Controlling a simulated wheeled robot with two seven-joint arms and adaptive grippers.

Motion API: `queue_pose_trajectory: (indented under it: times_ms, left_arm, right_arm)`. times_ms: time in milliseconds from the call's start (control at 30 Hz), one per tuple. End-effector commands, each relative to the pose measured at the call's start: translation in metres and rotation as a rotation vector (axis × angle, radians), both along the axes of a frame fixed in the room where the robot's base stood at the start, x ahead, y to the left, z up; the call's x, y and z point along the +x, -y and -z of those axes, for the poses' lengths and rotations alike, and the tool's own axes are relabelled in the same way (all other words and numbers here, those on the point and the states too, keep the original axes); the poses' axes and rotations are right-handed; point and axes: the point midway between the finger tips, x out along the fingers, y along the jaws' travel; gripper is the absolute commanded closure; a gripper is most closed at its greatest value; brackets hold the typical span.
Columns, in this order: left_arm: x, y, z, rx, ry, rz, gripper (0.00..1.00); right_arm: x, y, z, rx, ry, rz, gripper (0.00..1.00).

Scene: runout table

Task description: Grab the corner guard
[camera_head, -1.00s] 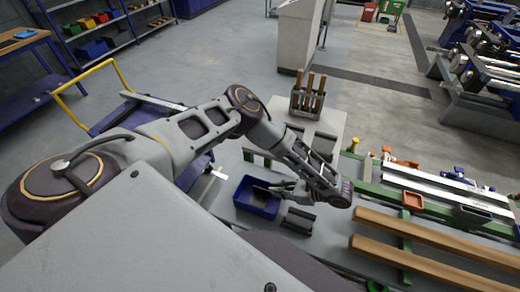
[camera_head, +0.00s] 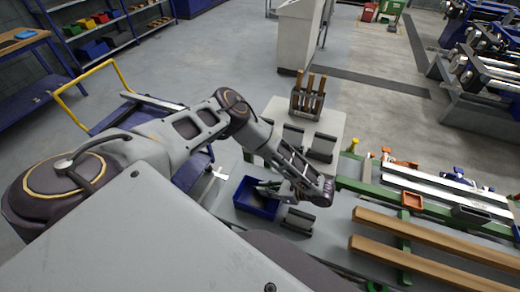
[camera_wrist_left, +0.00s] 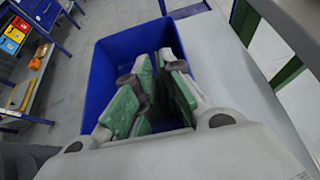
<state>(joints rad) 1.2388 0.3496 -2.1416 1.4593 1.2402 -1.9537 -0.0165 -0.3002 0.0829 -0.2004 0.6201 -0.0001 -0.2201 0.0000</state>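My left gripper (camera_head: 266,188) reaches into the blue bin (camera_head: 245,208) on the grey table, its fingertips pointing to the left. In the left wrist view the two green-padded fingers (camera_wrist_left: 154,88) stand a little apart inside the blue bin (camera_wrist_left: 102,72), with a narrow dark gap between them. I cannot make out a held piece in that gap. I cannot pick out the corner guard for sure; the inside of the bin is partly hidden by the fingers. My right gripper is not in view.
A holder with upright wooden bars (camera_head: 305,102) stands at the table's far end. To the right is a green runout frame (camera_head: 365,188) with long wooden beams (camera_head: 430,235), metal strips and a small orange tray (camera_head: 411,200). A blue cart with a yellow handle (camera_head: 85,85) stands left.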

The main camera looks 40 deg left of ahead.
Motion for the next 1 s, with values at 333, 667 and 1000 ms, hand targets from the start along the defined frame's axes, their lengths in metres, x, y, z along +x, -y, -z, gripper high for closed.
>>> queue_pose_trajectory:
  times_ms: [333, 667, 1000]
  left_arm:
    - [0.0, 0.0003, 0.0002, 0.0, 0.0, 0.0, 0.95]
    - [0.0, 0.0004, 0.0, 0.0, 0.0, 0.0, 1.0]
    - [0.0, 0.0004, -0.0073, -0.001, -0.001, 0.0, 1.0]
  right_arm:
    - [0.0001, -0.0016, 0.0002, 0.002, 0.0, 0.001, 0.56]
    - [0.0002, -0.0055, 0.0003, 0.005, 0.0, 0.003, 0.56]
    - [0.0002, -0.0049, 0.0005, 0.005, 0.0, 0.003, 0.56]
